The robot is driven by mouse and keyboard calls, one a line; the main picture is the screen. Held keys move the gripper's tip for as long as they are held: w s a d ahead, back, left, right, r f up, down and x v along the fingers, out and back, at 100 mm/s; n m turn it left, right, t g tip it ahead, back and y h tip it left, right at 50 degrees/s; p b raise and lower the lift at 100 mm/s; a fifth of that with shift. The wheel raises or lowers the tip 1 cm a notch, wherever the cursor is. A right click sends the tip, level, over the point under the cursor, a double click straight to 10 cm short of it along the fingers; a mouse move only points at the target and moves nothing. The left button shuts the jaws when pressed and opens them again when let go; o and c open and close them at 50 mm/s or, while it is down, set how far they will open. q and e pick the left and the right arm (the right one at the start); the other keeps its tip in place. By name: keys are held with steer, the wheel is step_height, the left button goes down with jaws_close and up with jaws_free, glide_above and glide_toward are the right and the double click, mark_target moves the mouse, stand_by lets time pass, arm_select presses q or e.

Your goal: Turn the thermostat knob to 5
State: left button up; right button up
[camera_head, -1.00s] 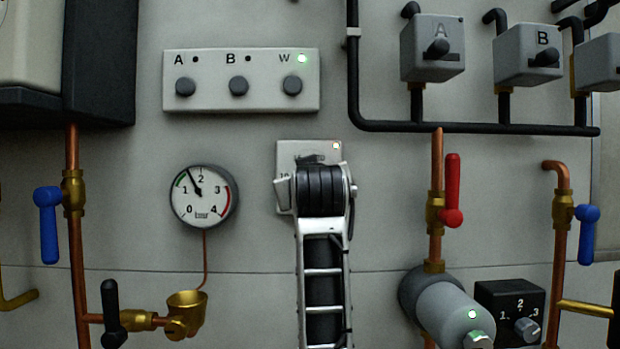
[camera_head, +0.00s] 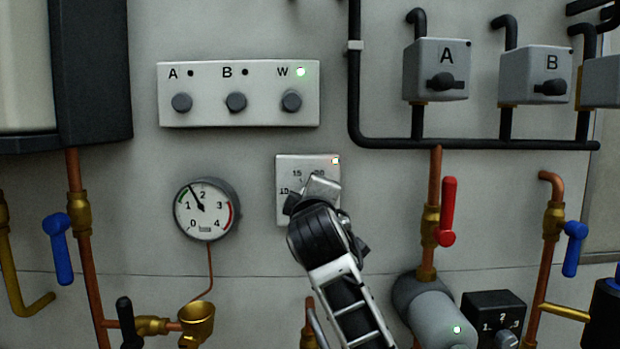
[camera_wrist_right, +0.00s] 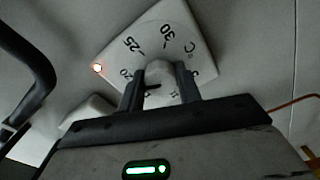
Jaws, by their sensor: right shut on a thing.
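The thermostat is a pale square plate (camera_head: 290,165) on the wall, with a small orange-red lamp at its upper right corner. The right wrist view shows the plate (camera_wrist_right: 178,28) close up, tilted, with 20, 25, 30 and °C readable. Its round pale knob (camera_wrist_right: 160,72) sits between the fingers of my right gripper (camera_wrist_right: 160,88), which is shut on it. A dark mark on the knob points left, roughly toward the 20 side. Other numbers are hidden or cut by the fingers. In the head view my right gripper (camera_head: 314,194) covers the knob. My left gripper is out of view.
A button panel (camera_head: 238,83) with a green lamp at W is above. A pressure gauge (camera_head: 207,208) is to the left. A red-handled valve (camera_head: 447,212) and a grey cylinder (camera_head: 440,315) are to the right. Bare wall surrounds the plate.

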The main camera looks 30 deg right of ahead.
steer(key=n+p, duration=0.3)
steer(key=n, duration=2)
steer(key=shift+r+h, duration=0.15)
steer(key=shift+h, duration=0.15)
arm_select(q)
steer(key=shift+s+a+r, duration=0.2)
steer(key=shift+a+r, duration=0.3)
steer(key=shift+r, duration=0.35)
arm_select(e)
steer(key=shift+w+a+n, duration=0.1)
steer(key=shift+a+n, duration=0.05)
steer(key=shift+n, duration=3.85)
